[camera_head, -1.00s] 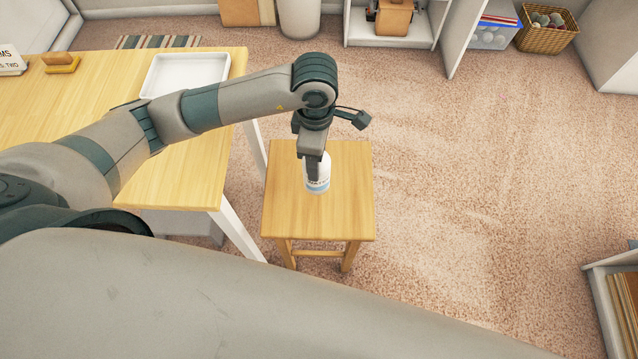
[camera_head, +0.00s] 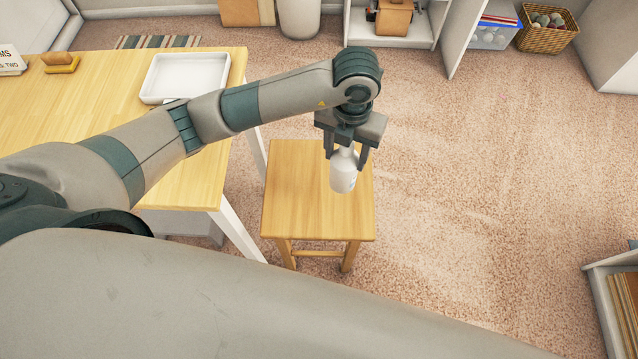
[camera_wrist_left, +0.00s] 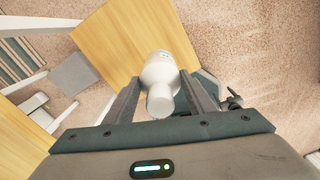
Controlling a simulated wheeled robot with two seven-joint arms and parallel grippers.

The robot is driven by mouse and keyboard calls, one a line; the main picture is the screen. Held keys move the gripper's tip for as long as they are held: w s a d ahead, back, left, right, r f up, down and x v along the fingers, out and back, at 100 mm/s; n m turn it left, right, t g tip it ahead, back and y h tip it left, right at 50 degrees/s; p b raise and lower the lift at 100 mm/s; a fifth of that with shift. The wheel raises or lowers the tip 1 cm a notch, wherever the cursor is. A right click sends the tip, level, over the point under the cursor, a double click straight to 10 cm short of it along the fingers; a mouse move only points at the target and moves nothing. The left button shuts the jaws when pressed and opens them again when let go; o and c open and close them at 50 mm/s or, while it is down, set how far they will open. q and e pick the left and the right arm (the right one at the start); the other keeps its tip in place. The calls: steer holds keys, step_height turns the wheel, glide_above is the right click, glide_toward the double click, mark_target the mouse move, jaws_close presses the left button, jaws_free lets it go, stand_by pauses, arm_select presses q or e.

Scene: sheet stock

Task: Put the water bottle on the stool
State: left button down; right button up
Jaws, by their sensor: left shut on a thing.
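The white water bottle (camera_head: 343,174) is between the fingers of my left gripper (camera_head: 348,155), which is shut on its upper part. In the head view the bottle hangs in front of the right part of the wooden stool's seat (camera_head: 300,205). Whether its base touches the seat, I cannot tell. In the left wrist view the bottle (camera_wrist_left: 160,75) sits between the two dark fingers (camera_wrist_left: 160,100), with the stool seat (camera_wrist_left: 125,40) behind it. My right gripper is not in view.
A wooden table (camera_head: 90,90) with a white tray (camera_head: 186,76) stands left of the stool. Carpet right of the stool is clear. Shelves (camera_head: 392,22) and a wicker basket (camera_head: 547,30) stand at the back. Another shelf (camera_head: 612,290) is at the lower right.

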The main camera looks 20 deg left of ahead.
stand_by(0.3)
arm_select(q)
steer(key=w+a+f+p, duration=0.4)
steer(key=a+f, duration=0.3)
steer(key=a, duration=0.3)
steer(key=shift+w+a, duration=0.3)
steer(key=shift+a, duration=0.05)
step_height(320, 180, down, 4)
steer(key=shift+p, duration=0.8)
steer(key=shift+f, duration=0.15)
